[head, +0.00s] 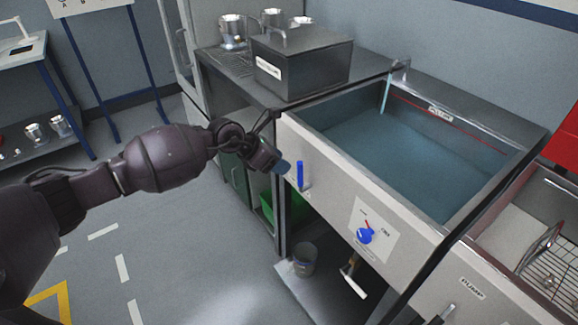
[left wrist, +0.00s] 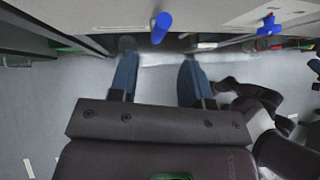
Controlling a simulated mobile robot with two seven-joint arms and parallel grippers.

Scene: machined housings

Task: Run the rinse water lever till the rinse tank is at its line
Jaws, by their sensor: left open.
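The rinse tank (head: 310,122) is a steel basin holding blue-grey water (head: 400,140). A red line (head: 470,128) with a small label runs along its far inner wall, and the water surface lies below it. A thin stream falls from the spout (head: 400,68) at the back corner. The blue lever (head: 300,174) stands upright on the tank's front panel; it also shows in the left wrist view (left wrist: 161,27). My left gripper (head: 283,166) is just left of the lever, apart from it. In the left wrist view its fingers (left wrist: 157,80) are open and empty.
A blue knob (head: 364,236) sits on a white plate right of the lever. A dark box (head: 300,65) and metal cups (head: 232,30) stand on the counter at left. A bucket (head: 303,260) is below. A basin with a wire rack (head: 550,245) is at right. The floor at left is clear.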

